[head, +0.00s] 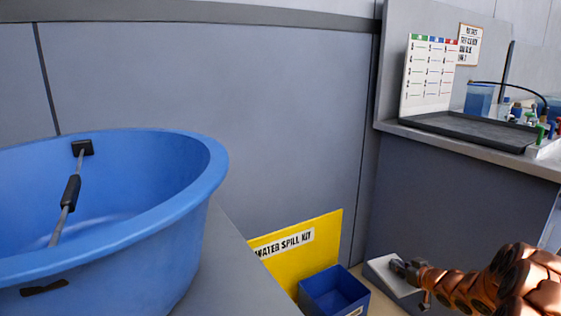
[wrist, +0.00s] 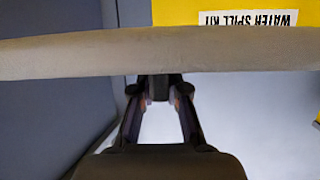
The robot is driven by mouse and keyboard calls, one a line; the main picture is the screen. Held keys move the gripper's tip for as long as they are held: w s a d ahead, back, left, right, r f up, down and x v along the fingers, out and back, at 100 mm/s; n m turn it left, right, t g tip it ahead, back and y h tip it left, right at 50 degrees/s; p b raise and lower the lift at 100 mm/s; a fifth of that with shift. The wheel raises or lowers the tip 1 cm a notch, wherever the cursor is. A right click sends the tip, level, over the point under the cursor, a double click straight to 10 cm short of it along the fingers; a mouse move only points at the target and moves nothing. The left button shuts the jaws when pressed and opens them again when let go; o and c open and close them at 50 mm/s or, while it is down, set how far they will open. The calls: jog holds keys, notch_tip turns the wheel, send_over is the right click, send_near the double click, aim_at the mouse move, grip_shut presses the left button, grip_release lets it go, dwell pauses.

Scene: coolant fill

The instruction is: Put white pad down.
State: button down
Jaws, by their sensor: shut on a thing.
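The white pad (head: 385,274) is a flat pale slab low at the right of the head view, in front of the grey cabinet side. My gripper (head: 404,267) is at its right part and partly covers it. In the wrist view the pad (wrist: 80,56) shows as a long beige-grey band across the whole picture, just beyond the fingertips. My gripper (wrist: 162,92) is shut on the pad near the middle of that band. The exact contact is hidden in shadow.
A yellow water spill kit board (head: 322,236) and a blue bin (head: 333,292) stand left of the pad. A blue tub (head: 130,240) sits on a grey surface at left. A counter (head: 465,146) with a black tray (head: 470,128) is above right. Pale floor (wrist: 260,125) is clear below.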

jog(key=s+a+r, duration=0.5)
jog(key=a+r, duration=0.5)
jog(key=s+a+r, duration=0.4)
jog(key=a+r, duration=0.6)
notch_tip(320, 180, up, 34)
jog(key=p, duration=3.5)
jog(key=shift+w, duration=0.15)
notch_tip(320, 180, down, 13)
jog(key=w+m+h, duration=0.2)
jog(key=m+h, duration=0.1)
jog(key=h, duration=0.1)
jog(key=shift+w+f+m+t, duration=0.2)
jog(key=shift+w+m+t, duration=0.1)
jog(key=shift+t, duration=0.1)
